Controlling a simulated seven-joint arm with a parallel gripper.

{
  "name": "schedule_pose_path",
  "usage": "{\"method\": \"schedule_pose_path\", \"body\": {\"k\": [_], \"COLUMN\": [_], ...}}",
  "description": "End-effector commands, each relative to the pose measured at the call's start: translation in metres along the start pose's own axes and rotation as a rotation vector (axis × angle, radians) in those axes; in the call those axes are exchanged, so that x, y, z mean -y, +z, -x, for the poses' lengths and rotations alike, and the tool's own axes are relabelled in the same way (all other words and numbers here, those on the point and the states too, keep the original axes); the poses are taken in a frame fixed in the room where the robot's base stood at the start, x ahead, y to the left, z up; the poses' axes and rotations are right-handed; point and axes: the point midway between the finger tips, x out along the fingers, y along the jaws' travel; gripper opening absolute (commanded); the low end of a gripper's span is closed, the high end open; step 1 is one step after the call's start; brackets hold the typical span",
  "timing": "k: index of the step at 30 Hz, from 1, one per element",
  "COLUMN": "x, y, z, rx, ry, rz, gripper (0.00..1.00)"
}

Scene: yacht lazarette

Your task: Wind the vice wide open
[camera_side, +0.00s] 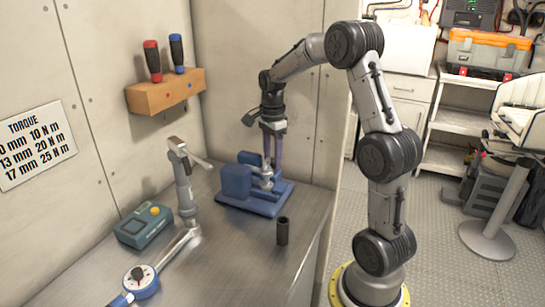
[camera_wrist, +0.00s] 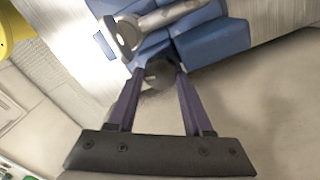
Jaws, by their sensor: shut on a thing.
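The blue vice (camera_side: 240,184) stands on its base plate on the metal bench in the side view. My gripper (camera_side: 270,168) reaches down over it from above. In the wrist view, the two purple fingers of my gripper (camera_wrist: 158,80) are shut on a round grey knob (camera_wrist: 159,73), which looks like part of the vice's handle. The vice's blue body (camera_wrist: 212,40) and a pale metal bar (camera_wrist: 165,16) show just beyond the fingertips. I cannot tell how wide the vice's jaws stand, as the fingers and the vice body hide the gap.
A dark cylinder (camera_side: 283,231) stands on the bench right of the vice. A wooden rack (camera_side: 168,92) holds two screwdrivers on the wall.

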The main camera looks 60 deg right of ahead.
Motion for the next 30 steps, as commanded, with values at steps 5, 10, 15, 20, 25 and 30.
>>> {"method": "schedule_pose_path", "body": {"k": [5, 10, 15, 20, 25, 30], "x": [0.001, 0.0011, 0.0011, 0.001, 0.0008, 0.0008], "y": [0.0001, 0.0001, 0.0001, 0.0001, 0.0001, 0.0001], "z": [0.0013, 0.0014, 0.0015, 0.0013, 0.0008, 0.0014], "rx": [0.0, 0.0, 0.0, 0.0, 0.0, 0.0], "ry": [-0.003, -0.003, -0.003, -0.003, -0.001, -0.001], "rz": [0.119, 0.147, 0.145, 0.144, 0.143, 0.143], "gripper": [0.0, 0.0, 0.0, 0.74, 0.81, 0.81]}}
